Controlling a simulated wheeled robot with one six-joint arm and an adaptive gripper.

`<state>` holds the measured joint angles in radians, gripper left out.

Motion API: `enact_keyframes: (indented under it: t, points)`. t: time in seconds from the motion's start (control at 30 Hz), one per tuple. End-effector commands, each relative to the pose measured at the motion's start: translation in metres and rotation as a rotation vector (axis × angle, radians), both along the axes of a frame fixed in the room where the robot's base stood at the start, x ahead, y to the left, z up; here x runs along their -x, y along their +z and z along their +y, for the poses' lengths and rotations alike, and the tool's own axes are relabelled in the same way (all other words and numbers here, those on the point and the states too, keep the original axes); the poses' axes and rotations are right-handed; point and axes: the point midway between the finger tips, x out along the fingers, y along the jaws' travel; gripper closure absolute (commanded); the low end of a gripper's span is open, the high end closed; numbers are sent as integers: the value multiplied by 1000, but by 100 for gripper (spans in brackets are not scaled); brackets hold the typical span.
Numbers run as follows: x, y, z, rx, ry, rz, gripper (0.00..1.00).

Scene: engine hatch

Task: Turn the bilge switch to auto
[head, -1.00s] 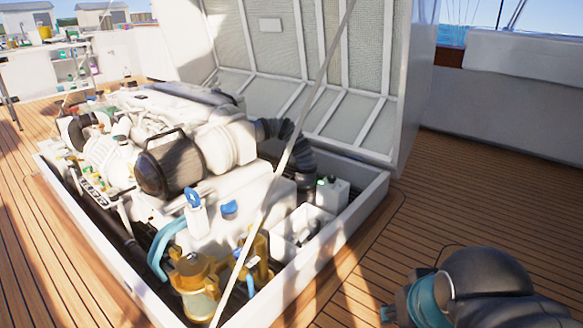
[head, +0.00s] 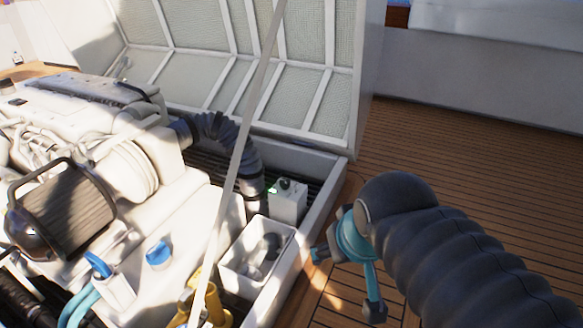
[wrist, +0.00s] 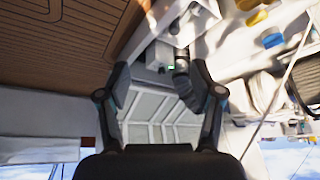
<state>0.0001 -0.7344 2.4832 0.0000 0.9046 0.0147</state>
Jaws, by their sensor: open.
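The bilge switch is a small white box (head: 288,203) with a dark knob (head: 285,184) on top and a green light beside the knob. It stands in the right corner of the engine hatch. The knob's setting is too small to read. My gripper (head: 346,282) is open and empty, to the right of and nearer than the box, over the hatch edge and deck. In the wrist view my gripper's fingers (wrist: 160,85) are spread wide, and the switch box (wrist: 158,55) with its green light shows beyond them, apart from both fingers.
A white open bin (head: 258,255) with grey parts stands in front of the box. A black ribbed hose (head: 245,160) is left of it. A pale strut (head: 235,165) slants across the hatch. The raised hatch lid (head: 300,75) stands behind. Deck at right is clear.

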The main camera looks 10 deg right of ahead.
Motion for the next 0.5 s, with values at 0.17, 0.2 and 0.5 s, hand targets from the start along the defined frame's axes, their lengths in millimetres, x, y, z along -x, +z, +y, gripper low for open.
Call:
enact_keyframes:
  t: [0.17, 0.2, 0.5]
  points:
    - [-35, 26, 0, -43, -82, 33, 32]
    - [-47, 35, 1, -58, -112, 44, 32]
    - [-156, 81, 1, -168, -372, 132, 32]
